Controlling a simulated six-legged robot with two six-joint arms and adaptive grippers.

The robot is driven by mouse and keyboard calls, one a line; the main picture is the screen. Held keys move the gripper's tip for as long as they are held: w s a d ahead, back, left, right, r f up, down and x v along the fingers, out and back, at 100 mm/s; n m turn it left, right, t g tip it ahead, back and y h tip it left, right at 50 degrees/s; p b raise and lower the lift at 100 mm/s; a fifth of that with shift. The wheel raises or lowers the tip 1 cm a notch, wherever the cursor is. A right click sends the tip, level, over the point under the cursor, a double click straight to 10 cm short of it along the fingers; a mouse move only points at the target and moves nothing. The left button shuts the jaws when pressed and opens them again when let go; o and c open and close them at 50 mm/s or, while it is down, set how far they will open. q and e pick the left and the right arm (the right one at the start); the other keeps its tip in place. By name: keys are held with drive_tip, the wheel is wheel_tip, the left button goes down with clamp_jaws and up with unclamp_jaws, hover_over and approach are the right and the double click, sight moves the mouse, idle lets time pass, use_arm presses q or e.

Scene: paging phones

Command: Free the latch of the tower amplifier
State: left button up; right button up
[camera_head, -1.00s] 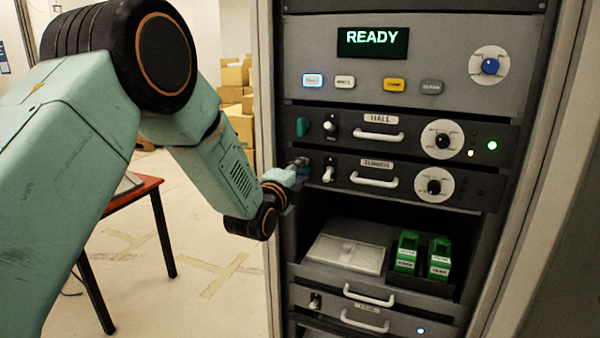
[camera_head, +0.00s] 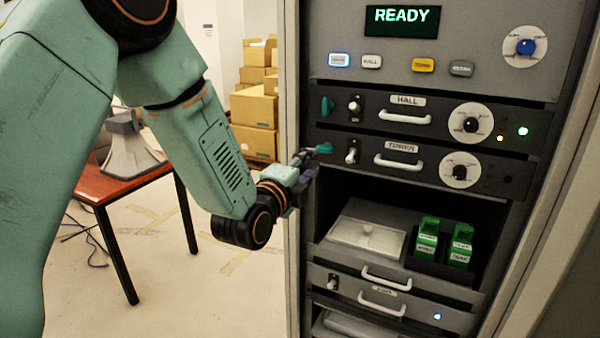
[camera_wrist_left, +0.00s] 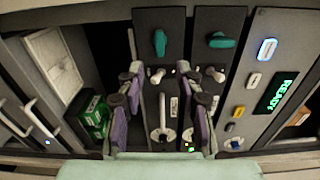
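The tower amplifier (camera_head: 430,164) is the dark rack unit labelled TOWER, below the HALL unit (camera_head: 425,110). Its teal latch (camera_head: 324,148) is at its left end and lies sideways, while the HALL latch (camera_head: 327,107) stands upright. In the wrist view, turned a quarter, the tower latch (camera_wrist_left: 160,42) lies across the HALL latch's direction (camera_wrist_left: 221,41). My left gripper (camera_head: 308,158) is just left of the tower latch. In the wrist view its fingers (camera_wrist_left: 164,95) are spread apart with nothing between them, and the latch shows beyond them. My right gripper is not in view.
Beside the latch are a toggle switch (camera_head: 351,156), a white handle (camera_head: 398,161) and a dial (camera_head: 460,170). Below is an open bay with green modules (camera_head: 428,238). A table (camera_head: 100,190) with a horn speaker (camera_head: 130,150) stands left. Boxes (camera_head: 255,105) are behind.

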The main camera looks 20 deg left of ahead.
use_arm(q)
drive_tip(key=shift+s, duration=1.55)
drive_tip(key=s+d+f+n+g+b, duration=0.1)
drive_tip(key=s+f+n+g, duration=0.3)
drive_tip(key=f, duration=0.5)
drive_tip(key=s+f+n+g+b, duration=0.2)
drive_tip(key=s+f+n, duration=0.2)
drive_tip(key=f+n, duration=0.3)
drive_tip(key=s+d+f+n+g+b, duration=0.1)
drive_tip(key=s+f+n+g, duration=0.25)
drive_tip(key=f, duration=0.65)
drive_tip(key=s+f+n+g+b, duration=0.4)
drive_tip(key=s+f+g+b, duration=0.4)
drive_tip(key=s+f, duration=1.7)
drive_tip(key=s+b, duration=0.1)
drive_tip(key=s, duration=0.2)
drive_tip(key=shift+s+d+f+y+b, duration=0.25)
drive_tip(key=shift+s+f+y+b, duration=0.05)
drive_tip(key=shift+s+f+b, duration=0.1)
